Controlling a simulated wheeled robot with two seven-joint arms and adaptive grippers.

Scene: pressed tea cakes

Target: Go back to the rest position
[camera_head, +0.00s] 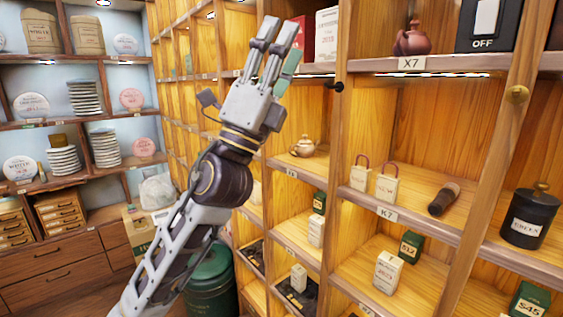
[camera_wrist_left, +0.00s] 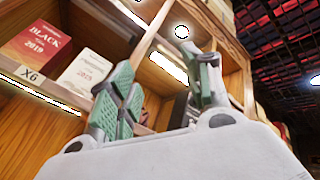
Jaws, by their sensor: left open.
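My left gripper (camera_head: 277,38) is raised in front of the upper shelves, its fingers pointing up. It is open and nothing is between the fingers. In the left wrist view, the two green-padded fingers of the gripper (camera_wrist_left: 163,75) stand well apart, with shelf wood and a lit strip showing between them. My left arm reaches up from the bottom left of the head view. My right gripper is in neither view.
The wooden shelf unit stands close at the right. A red box (camera_head: 300,37) and a white box (camera_head: 326,34) sit behind the gripper. A teapot (camera_head: 304,147) and white bags (camera_head: 386,188) are lower. A green canister (camera_head: 209,282) stands beside my arm.

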